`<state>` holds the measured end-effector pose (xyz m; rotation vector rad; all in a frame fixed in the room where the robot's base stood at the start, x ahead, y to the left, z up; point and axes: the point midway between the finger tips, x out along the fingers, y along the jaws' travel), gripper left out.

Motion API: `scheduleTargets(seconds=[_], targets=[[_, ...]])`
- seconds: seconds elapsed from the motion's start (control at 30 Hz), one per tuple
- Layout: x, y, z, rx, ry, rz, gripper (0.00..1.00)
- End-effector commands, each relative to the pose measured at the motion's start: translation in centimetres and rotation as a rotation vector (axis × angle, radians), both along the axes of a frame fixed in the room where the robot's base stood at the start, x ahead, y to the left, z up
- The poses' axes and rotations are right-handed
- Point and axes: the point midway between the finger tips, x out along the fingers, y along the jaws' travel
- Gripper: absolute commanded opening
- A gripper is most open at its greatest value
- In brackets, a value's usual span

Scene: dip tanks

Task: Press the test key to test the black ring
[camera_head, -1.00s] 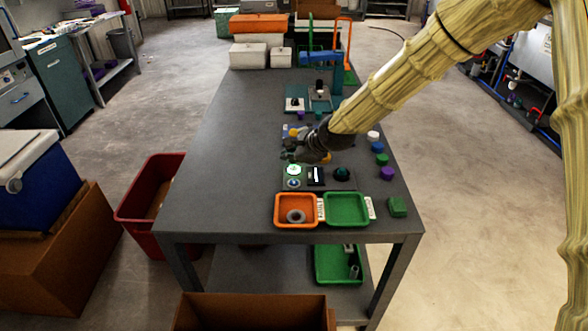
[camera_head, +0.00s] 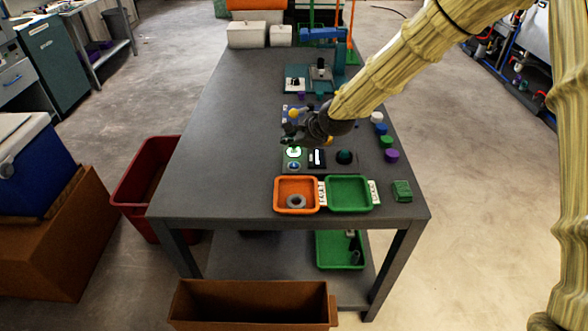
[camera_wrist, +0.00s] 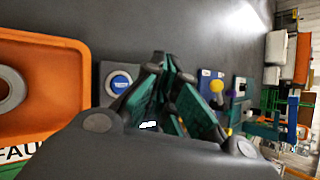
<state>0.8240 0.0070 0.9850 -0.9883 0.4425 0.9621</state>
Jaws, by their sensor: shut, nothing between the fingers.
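The test panel (camera_head: 329,163) lies on the bench behind the trays. It has a bright green-and-white round disc (camera_head: 294,153), a small blue round key (camera_head: 294,166), a dark display with a white strip (camera_head: 317,158) and a dark round piece (camera_head: 345,157). I cannot tell whether that piece is the black ring. In the wrist view the blue key (camera_wrist: 120,84) shows beside my fingers. My gripper (camera_head: 288,139) is shut and empty, above the panel's far left part, apart from the blue key. It also shows in the wrist view (camera_wrist: 170,70).
An orange tray (camera_head: 278,195) with a grey ring (camera_head: 296,202) and an empty green tray (camera_head: 349,207) stand at the near edge. A green block (camera_head: 402,191) and several coloured caps (camera_head: 391,156) lie to the right. The bench's left side is clear.

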Motion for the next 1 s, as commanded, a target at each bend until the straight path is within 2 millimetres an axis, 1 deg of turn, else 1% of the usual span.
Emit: scheduleTargets(seconds=[0.03,0.2,0.4,0.6,1.0], targets=[[-0.1,0.0,-0.9,-0.002,-0.003,0.002,0.00],[-0.1,0.1,-2.9,-0.002,-0.001,0.003,0.00],[0.1,0.1,-4.5,-0.001,0.002,0.002,0.00],[0.1,0.1,-5.2,0.001,0.001,0.001,0.00],[0.0,0.1,-5.3,-0.001,0.000,0.001,0.00]])
